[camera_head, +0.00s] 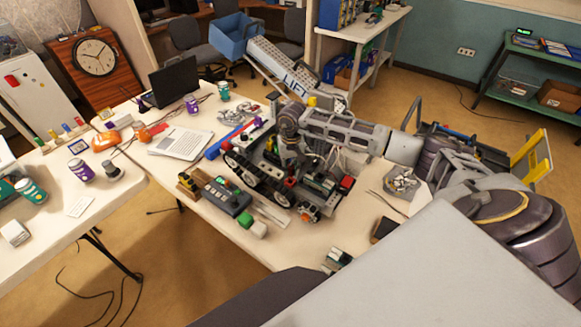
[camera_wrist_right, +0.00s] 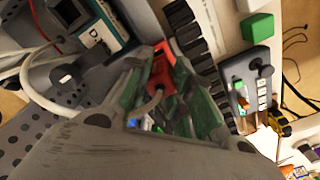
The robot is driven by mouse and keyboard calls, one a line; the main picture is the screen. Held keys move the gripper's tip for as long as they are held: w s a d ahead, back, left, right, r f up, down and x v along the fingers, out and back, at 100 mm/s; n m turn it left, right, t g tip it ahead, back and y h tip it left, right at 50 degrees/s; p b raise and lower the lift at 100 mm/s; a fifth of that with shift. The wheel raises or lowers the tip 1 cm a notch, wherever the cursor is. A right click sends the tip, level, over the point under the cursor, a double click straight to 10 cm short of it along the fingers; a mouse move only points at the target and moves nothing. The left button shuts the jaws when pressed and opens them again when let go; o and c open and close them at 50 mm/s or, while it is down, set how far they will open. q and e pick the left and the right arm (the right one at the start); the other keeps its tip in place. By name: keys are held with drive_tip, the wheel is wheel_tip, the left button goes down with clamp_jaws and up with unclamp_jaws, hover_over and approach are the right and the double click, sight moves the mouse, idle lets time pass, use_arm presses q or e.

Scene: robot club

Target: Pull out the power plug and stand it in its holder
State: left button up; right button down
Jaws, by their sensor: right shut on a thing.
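My right gripper (camera_head: 290,143) reaches down over the tracked robot (camera_head: 262,182) on the table. The plug is over the robot's chassis, beside the black track (camera_wrist_right: 187,38). I cannot tell whether it is still seated in a socket. In the head view the gripper and robot parts hide the plug. I cannot make out the plug's holder for certain. My left gripper is out of view.
A grey control box with a joystick (camera_head: 228,196) and a green-ended block (camera_head: 255,226) lie in front of the robot. Some tabletop near the front edge is bare.

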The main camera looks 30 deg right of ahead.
sight(290, 174)
drive_tip(key=shift+f+b, duration=0.3)
drive_tip(key=shift+f, duration=0.5)
idle(0.4)
drive_tip(key=shift+f+b, duration=0.1)
drive_tip(key=shift+b, duration=1.15)
idle(2.0)
drive_tip(key=shift+f+b, duration=0.9)
drive_tip(key=shift+b, duration=0.45)
idle(2.2)
